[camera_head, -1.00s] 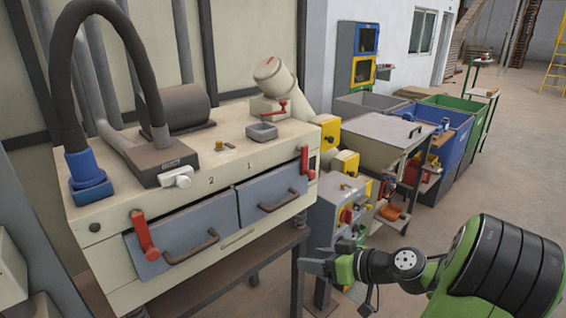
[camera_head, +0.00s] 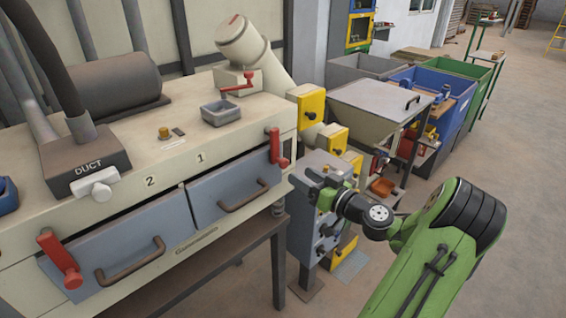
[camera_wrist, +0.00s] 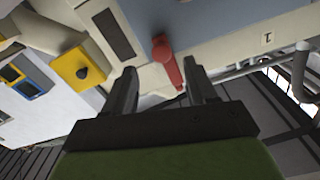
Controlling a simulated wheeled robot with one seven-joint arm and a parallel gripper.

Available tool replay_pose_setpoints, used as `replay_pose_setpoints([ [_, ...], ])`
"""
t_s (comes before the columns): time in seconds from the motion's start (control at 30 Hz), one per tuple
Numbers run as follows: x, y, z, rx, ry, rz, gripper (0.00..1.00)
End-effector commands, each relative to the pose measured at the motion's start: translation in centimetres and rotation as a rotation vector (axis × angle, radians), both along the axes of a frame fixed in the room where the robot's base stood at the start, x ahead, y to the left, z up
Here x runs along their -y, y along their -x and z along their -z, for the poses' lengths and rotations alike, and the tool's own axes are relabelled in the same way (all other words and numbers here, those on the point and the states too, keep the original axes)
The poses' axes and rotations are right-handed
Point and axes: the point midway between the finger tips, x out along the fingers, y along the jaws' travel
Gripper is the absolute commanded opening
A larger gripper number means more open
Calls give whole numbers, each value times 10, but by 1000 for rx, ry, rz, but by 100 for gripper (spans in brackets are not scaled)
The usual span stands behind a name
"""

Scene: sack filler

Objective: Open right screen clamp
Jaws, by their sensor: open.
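The right screen clamp (camera_head: 275,147) is a red lever at the right end of the cream machine's front, beside the grey drawer-like screen marked 1 (camera_head: 235,187). It stands roughly upright in the head view. In the wrist view the red clamp (camera_wrist: 168,62) shows ahead of my gripper (camera_wrist: 162,76), its near end appearing between the open fingers. I cannot tell how far apart they are in depth. In the head view my gripper (camera_head: 318,190) is to the lower right of the clamp, in front of the grey control box, with its fingertips hard to make out.
A matching red left clamp (camera_head: 60,262) sits beside screen 2 (camera_head: 125,240). A grey control box (camera_head: 312,225) and yellow boxes (camera_head: 310,105) stand close to the machine's right end. A small red crank (camera_head: 240,83) is on top. Open floor lies at the right.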

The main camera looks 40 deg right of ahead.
Motion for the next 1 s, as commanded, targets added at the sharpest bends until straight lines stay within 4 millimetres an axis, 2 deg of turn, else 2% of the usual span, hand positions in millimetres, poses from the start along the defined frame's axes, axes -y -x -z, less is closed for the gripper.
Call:
replay_pose_setpoints([
  [0.1,-3,-31,-2,1,1,-6,57],
  [0.3,-3,-70,-1,1,0,-3,57],
  [0.43,-3,-81,-1,0,0,-1,57],
  [0.67,-3,-83,0,-1,-1,0,57],
  [0.77,-3,-82,0,-1,-1,0,44],
  [1.0,-2,-82,0,-1,-1,0,8],
])
